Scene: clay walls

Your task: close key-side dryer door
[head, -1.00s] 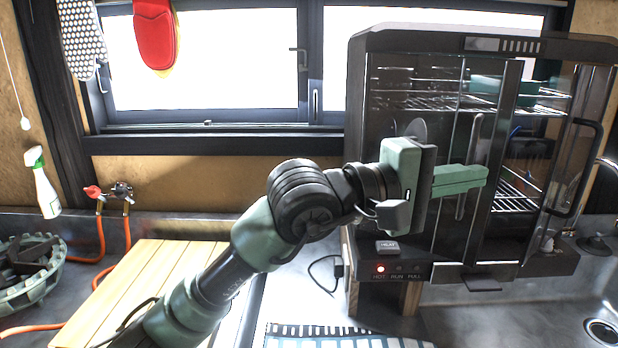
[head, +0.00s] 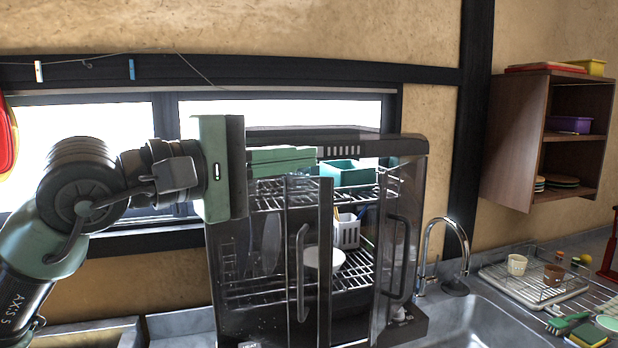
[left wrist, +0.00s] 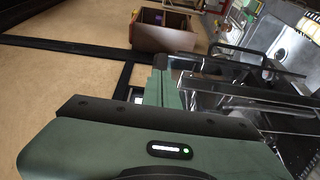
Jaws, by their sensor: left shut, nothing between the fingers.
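The dish dryer (head: 270,135) is a dark cabinet with glass doors and wire racks. Its left door (head: 325,262), on the side of the HEAT key (head: 248,345), stands partly open with its free edge and handle (head: 302,272) forward. The right door (head: 399,262) stands swung outward; the racks show between the doors. My left gripper (head: 290,160) is shut and empty, its green fingers pointing right across the dryer's upper front. Contact cannot be told. In the left wrist view its fingers (left wrist: 160,85) lie beside the dryer (left wrist: 245,88). My right gripper is not in view.
A white bowl (head: 324,258), a white cutlery holder (head: 346,231) and a teal bin (head: 347,172) are in the dryer. The sink tap (head: 448,232) stands close to its right. A wall shelf (head: 515,135) hangs at the right, above a wire dish rack (head: 530,283).

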